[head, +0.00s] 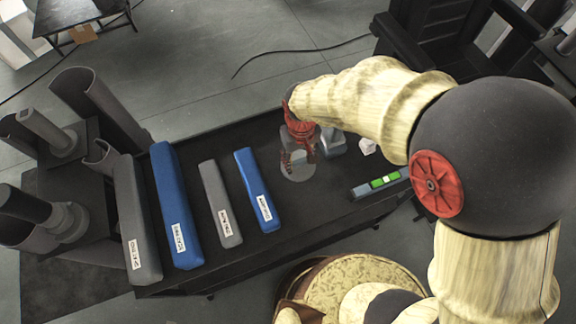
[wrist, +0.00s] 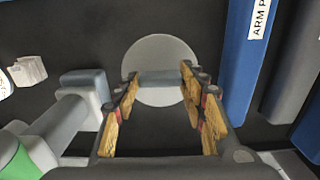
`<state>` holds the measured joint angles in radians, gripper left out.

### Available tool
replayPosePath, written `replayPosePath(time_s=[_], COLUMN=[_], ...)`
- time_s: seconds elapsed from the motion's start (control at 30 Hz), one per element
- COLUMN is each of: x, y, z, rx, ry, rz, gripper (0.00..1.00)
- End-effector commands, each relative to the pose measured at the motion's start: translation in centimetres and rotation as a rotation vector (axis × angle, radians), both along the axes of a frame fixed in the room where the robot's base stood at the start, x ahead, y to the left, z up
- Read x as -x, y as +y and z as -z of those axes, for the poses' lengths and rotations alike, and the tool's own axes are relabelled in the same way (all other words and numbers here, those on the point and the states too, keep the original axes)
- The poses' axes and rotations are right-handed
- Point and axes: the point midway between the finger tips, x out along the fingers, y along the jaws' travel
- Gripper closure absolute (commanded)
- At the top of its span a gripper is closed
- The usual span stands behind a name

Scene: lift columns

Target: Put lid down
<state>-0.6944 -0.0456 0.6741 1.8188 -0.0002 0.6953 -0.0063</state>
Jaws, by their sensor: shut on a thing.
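The lid is a round, pale grey disc with a bar handle across it. In the wrist view the lid (wrist: 160,50) lies flat-on beyond my fingers, with its handle between the fingertips. In the head view the lid (head: 299,172) shows below my red gripper (head: 298,150), over the dark table (head: 265,135). My gripper, also in the wrist view (wrist: 160,79), is shut on the lid's handle, one finger at each end of the bar. Whether the lid touches the table or hangs just above it, I cannot tell.
A grey object (head: 332,142) stands close right of the lid, with a small white block (head: 367,146) beyond. A grey and green bar (head: 380,183) lies near the table's right edge. A labelled blue block (head: 258,190) lies left, with several long blocks further left.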

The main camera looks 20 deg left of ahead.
Motion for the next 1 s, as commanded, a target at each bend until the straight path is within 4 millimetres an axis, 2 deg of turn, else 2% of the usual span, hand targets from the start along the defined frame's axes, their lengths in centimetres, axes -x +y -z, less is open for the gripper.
replayPosePath(time_s=[0.03,0.2,0.47,0.63,1.0], x=[0.0,-0.4,-0.6,-0.6,-0.6], y=[0.7,2.2,3.4,3.4,3.4], z=[1.2,2.9,4.3,6.9,7.3], rx=[0.002,0.001,0.0,0.001,-0.001], ry=[0.002,0.001,0.0,0.001,-0.001], rz=[-0.002,-0.001,0.0,0.001,0.001], gripper=[0.83,0.83,0.83,0.83,0.83])
